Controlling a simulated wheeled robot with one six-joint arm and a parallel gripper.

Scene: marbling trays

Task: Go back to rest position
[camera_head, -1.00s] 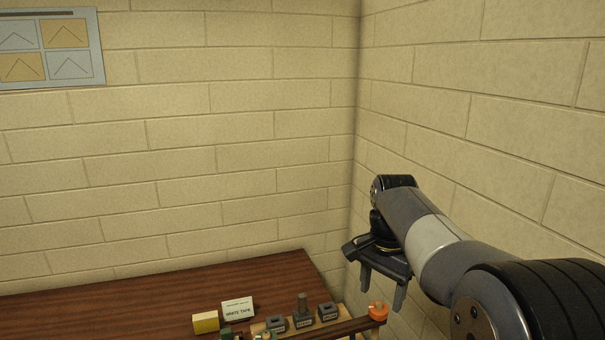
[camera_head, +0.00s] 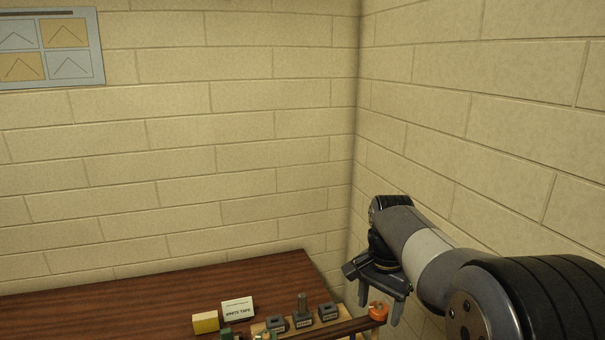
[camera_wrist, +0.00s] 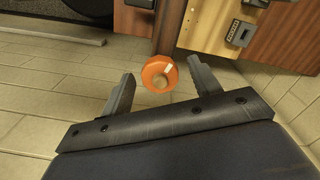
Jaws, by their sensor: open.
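My gripper (camera_head: 379,299) is open at the right of the head view, pointing down near the table's right end. In the wrist view my gripper (camera_wrist: 160,85) shows two spread fingers with nothing held between them. An orange ring-shaped piece (camera_head: 378,311) sits at the end of a dark bar, just beyond the fingers. It also shows in the wrist view (camera_wrist: 149,70), between and past the fingertips. I cannot tell from the views how far apart in depth they are.
The brown wooden table (camera_head: 120,300) holds a yellow block (camera_head: 205,322), a white label card (camera_head: 238,308) and several dark grey holders on a light board. A brick wall (camera_head: 480,130) stands close on the right. The table's left part is clear.

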